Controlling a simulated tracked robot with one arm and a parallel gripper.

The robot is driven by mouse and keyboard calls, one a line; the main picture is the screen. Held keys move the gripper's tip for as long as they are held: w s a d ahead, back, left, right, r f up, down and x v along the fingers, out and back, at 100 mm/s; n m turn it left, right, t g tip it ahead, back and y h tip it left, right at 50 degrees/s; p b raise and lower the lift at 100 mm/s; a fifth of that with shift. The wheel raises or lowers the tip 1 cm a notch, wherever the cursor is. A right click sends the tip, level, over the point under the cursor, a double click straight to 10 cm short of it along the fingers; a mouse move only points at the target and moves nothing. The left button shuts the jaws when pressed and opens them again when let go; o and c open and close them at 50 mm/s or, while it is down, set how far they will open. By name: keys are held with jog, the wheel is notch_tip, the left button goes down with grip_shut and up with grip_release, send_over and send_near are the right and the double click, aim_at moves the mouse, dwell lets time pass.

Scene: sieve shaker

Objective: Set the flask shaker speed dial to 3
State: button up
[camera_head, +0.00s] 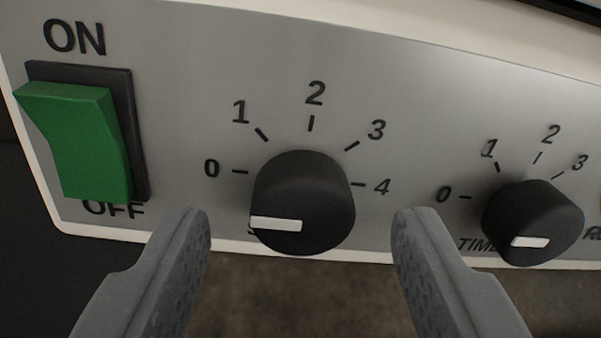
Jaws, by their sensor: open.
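The speed dial (303,188) is a round black knob on the grey front panel (400,110). A scale from 0 to 4 runs around its upper side. Its white pointer mark (275,223) lies level on the knob's front face and points left, toward the 0 side. The label below the dial is mostly hidden behind the knob. My gripper (303,220) is open, one finger to the left of the dial and one to the right. Gaps show between both fingers and the knob, and nothing is held.
A green rocker switch (80,140), between ON and OFF labels, is left of the dial; its upper end juts out. A second black dial (530,215), labelled TIME, is to the right, its white mark pointing left. The panel's pale lower edge runs just below the dials.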

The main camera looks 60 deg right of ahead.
jog(key=shift+x, duration=0.9)
jog(key=c, duration=1)
jog(key=shift+o, duration=0.2)
